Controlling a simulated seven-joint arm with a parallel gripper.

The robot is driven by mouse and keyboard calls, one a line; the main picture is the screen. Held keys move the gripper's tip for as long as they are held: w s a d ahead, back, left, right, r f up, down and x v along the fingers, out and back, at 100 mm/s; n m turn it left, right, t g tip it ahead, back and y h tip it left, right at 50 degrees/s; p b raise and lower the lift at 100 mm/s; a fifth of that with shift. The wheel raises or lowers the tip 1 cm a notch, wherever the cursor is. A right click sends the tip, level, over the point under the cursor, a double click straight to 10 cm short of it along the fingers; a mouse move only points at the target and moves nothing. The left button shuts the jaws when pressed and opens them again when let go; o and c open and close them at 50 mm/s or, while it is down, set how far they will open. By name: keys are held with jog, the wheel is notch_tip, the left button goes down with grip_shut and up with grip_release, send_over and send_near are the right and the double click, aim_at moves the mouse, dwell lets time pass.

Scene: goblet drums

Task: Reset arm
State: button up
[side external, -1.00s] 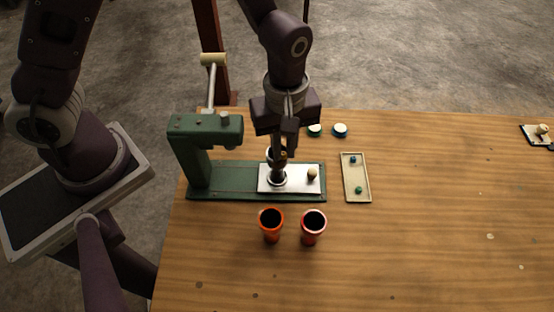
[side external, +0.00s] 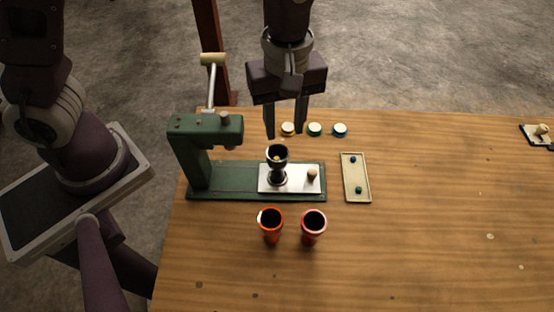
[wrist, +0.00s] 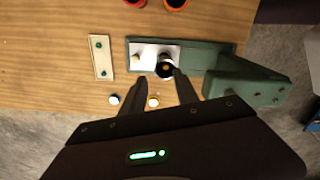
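My gripper (side external: 286,122) is open and empty. It hangs above and behind the black goblet drum (side external: 277,163), apart from it. The drum stands upright on the white plate (side external: 301,187) of the green press (side external: 207,135), with something yellowish inside its mouth. In the wrist view my two fingers (wrist: 159,88) are spread, and the dark drum (wrist: 166,68) shows just beyond their tips. A small tan-topped peg (side external: 312,174) stands on the white plate to the right of the drum.
Two red-orange drums (side external: 270,224) (side external: 313,226) stand in front of the press. Yellow (side external: 288,129), green (side external: 315,129) and blue (side external: 340,130) discs lie behind it. A beige tray (side external: 356,197) with two small pieces lies to the right. The table's right side is mostly clear.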

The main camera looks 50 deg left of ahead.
jog(key=s+a+r+m+t+h, duration=0.1)
jog(key=s+a+r+m, duration=0.25)
jog(key=r, duration=0.35)
jog(key=s+a+r+m+t+h, duration=0.1)
jog(key=s+a+r+m+t, duration=0.15)
jog(key=a+r, duration=0.3)
jog(key=s+a+r+m+t+y, duration=0.2)
jog(key=s+a+r+m, duration=0.1)
jog(key=s+m, duration=0.3)
jog(key=shift+s+a, duration=0.55)
jog(key=shift+s, duration=0.65)
